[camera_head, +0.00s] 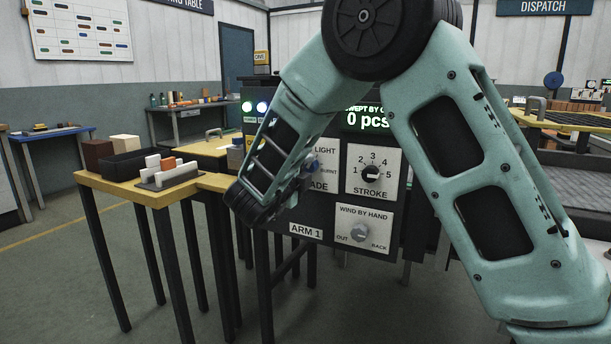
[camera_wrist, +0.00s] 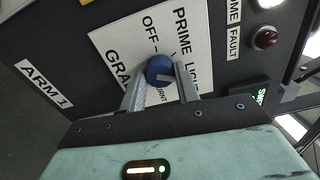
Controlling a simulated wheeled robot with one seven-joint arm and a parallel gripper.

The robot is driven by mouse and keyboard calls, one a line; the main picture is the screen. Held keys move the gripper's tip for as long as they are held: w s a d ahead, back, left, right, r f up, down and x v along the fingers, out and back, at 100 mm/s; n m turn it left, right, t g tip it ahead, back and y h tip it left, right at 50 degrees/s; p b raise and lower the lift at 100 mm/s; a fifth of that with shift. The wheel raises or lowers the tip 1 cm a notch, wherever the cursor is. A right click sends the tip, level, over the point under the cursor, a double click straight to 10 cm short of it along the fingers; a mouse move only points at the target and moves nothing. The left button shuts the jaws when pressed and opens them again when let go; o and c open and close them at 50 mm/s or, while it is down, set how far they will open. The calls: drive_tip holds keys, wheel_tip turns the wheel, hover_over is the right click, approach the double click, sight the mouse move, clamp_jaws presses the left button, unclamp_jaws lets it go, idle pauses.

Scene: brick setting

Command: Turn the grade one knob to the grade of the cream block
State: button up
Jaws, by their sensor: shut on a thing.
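The grade knob is a round blue knob (camera_wrist: 159,69) on a white plate (camera_wrist: 130,40) marked OFF, PRIME, LIGHT and BURNT. A pale mark shows on its face, low and to the right in the wrist view; which word it points at I cannot tell. My gripper (camera_wrist: 160,77) is shut on the knob, one finger on each side. In the head view my arm hides much of the grade plate (camera_head: 321,165).
A black tray (camera_head: 122,166) and a rack with white and orange pieces (camera_head: 168,179) sit on the yellow table (camera_head: 158,199).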

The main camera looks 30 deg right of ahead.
drive_tip(key=shift+f, duration=0.1)
drive_tip(key=o, duration=1)
drive_tip(key=shift+c, duration=0.2)
drive_tip(key=v, duration=1.7)
drive_tip(key=shift+s+a+p, duration=0.2)
drive_tip(key=shift+p, duration=0.25)
